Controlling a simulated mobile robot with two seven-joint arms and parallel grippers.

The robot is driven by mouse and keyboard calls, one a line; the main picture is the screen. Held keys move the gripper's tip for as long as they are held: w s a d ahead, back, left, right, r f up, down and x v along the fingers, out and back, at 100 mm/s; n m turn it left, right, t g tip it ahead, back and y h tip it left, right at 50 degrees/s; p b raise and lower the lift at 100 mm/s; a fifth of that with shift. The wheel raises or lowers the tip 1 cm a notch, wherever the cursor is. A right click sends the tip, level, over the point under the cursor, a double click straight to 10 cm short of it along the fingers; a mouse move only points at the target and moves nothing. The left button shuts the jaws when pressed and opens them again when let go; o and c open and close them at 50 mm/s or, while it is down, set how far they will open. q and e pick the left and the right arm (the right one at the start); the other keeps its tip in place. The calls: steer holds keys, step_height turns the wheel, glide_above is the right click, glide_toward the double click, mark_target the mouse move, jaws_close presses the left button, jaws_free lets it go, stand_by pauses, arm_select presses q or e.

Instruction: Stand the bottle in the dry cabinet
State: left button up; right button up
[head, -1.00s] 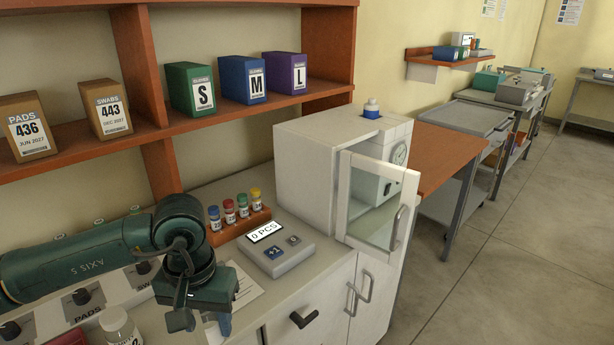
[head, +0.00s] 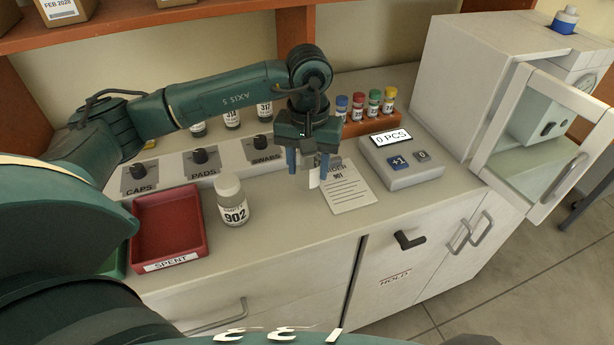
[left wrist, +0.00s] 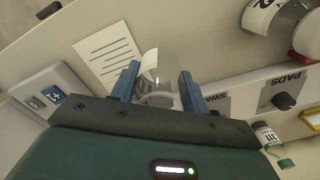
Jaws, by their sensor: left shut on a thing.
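My left gripper (head: 308,170) is shut on a clear, see-through bottle (head: 314,178) with a white label, just above or on the counter beside a printed sheet. In the left wrist view the bottle (left wrist: 158,72) sits between the two blue fingers; whether its base touches the counter I cannot tell. The white dry cabinet (head: 455,85) stands at the right end of the counter. Its glass-paned door (head: 528,140) is open, showing part of the interior. Another bottle, labelled 902 (head: 233,203), stands upright left of the gripper. My right gripper is not in view.
A counter device reading 0 PCS (head: 402,162) and a rack of capped vials (head: 372,124) stand between gripper and cabinet. A red SPENT tray (head: 168,228) is at left. The sheet (head: 347,188) lies flat.

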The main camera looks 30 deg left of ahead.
mark_target(308, 179)
arm_select(q)
step_height(308, 179, down, 4)
steer(key=shift+r, duration=0.1)
steer(key=shift+f, duration=0.25)
steer(key=o, duration=1)
steer(key=shift+r, duration=0.15)
